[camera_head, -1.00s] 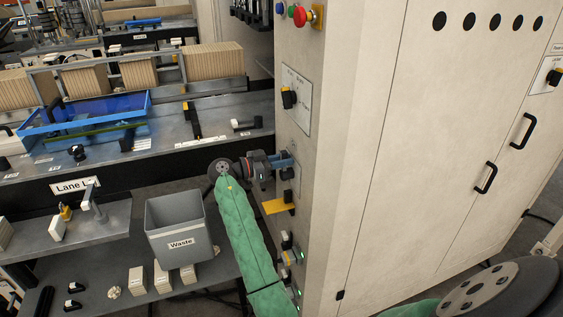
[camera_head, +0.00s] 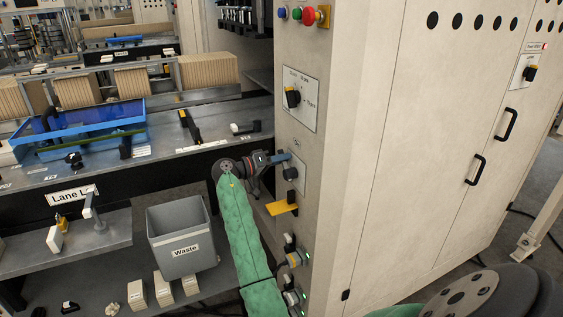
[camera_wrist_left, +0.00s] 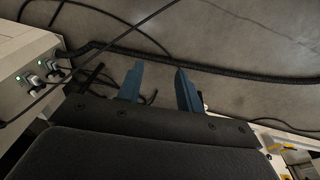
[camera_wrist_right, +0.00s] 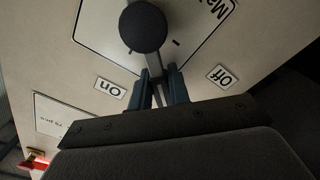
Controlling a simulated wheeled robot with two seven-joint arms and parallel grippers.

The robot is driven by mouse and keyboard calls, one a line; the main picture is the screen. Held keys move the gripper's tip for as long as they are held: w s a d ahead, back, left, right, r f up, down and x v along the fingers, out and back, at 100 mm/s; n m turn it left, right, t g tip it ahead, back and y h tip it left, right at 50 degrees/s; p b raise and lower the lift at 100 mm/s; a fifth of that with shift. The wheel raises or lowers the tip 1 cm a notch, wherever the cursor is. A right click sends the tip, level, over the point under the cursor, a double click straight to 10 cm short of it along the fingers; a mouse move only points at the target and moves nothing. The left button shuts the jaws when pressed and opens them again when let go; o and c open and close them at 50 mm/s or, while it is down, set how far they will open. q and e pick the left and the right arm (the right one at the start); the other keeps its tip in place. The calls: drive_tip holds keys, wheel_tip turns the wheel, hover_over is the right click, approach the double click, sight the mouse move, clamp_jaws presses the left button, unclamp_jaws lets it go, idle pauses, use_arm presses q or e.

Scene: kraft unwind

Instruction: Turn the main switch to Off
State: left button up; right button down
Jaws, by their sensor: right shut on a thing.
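The main switch (camera_wrist_right: 145,27) has a round black knob with a grey lever and a label plate, seen upside down in the right wrist view. An On tag (camera_wrist_right: 110,88) lies left of the lever and an Off tag (camera_wrist_right: 221,76) right of it; the lever lies between them. My right gripper (camera_wrist_right: 163,75) is shut on the lever. In the head view my right gripper (camera_head: 282,157) is at the narrow cabinet face, with the black switch knob (camera_head: 291,173) just below its blue fingers. My left gripper (camera_wrist_left: 160,78) shows only in its wrist view, open and empty above the floor.
Above the switch are a black selector (camera_head: 292,97) and a red button (camera_head: 309,14). A yellow bracket (camera_head: 282,208) juts out below. A grey Waste bin (camera_head: 182,250) stands left of my right arm. The tall cabinet (camera_head: 400,150) blocks the right side.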

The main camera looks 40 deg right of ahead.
sight(288, 163)
drive_tip(key=shift+w+f+n, duration=0.3)
drive_tip(key=shift+n, duration=0.7)
drive_tip(key=shift+w+d+f+n, duration=0.1)
drive_tip(key=shift+w+f+n, duration=0.05)
drive_tip(key=shift+n, duration=0.35)
drive_tip(key=f+n, duration=0.1)
drive_tip(key=n, duration=0.1)
drive_tip(key=n+p, duration=0.1)
drive_tip(key=f+n, duration=0.1)
drive_tip(key=n, duration=0.1)
drive_tip(key=shift+w+d+f+n+p, duration=0.1)
drive_tip(key=shift+w+f+n+p, duration=0.2)
drive_tip(key=shift+p, duration=0.1)
use_arm(q)
wheel_tip(288, 163, down, 8)
drive_tip(key=w, duration=0.1)
drive_tip(key=shift+r, duration=0.2)
use_arm(e)
drive_tip(key=shift+f, duration=0.1)
use_arm(q)
drive_tip(key=shift+w+d, duration=0.1)
drive_tip(key=shift+d, duration=0.05)
